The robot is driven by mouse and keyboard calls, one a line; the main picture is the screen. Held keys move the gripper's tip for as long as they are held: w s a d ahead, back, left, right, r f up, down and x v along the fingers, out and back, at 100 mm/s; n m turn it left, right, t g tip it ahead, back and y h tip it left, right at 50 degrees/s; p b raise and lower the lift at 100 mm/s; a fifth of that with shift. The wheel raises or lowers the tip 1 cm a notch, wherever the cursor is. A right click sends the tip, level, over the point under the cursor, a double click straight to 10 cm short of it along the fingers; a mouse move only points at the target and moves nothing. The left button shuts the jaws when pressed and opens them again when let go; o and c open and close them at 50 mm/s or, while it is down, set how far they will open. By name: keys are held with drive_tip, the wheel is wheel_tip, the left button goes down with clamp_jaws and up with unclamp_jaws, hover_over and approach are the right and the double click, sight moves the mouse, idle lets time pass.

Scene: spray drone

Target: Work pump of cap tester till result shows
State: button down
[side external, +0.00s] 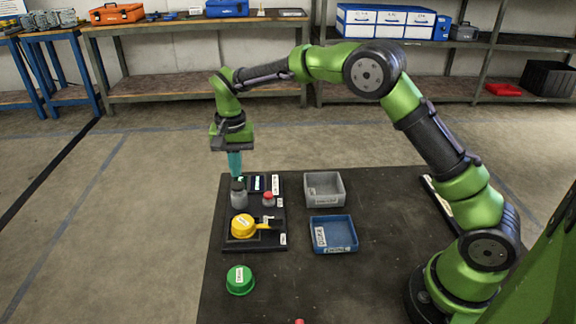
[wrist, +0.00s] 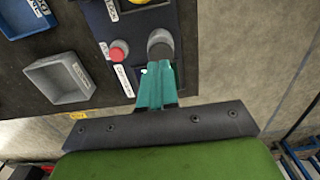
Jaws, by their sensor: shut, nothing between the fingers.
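The cap tester is a black board (side external: 232,243) on the dark table. A grey cylinder with a dark top (side external: 239,197) stands on it; it also shows in the wrist view (wrist: 160,50). A small red knob (side external: 268,197) is to its right, and also shows in the wrist view (wrist: 118,52). A yellow cap (side external: 242,226) sits nearer the camera. A small dark panel with a pale strip (side external: 257,184) is at the far end; I cannot read it. My gripper (side external: 237,177) points down, its teal fingers shut and empty, close to the dark top. Touching or apart is unclear.
A grey bin (side external: 324,204) and a blue bin (side external: 312,247) stand right of the board. A green cap (side external: 240,288) lies in front of it. The table between the bins and my arm's base is mostly clear. Shelves stand far behind.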

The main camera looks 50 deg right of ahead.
sight(238, 185)
drive_tip(key=shift+f, duration=1.45)
drive_tip(key=shift+f, duration=1.05)
wheel_tip(238, 185, up, 14)
drive_tip(key=shift+r, duration=0.25)
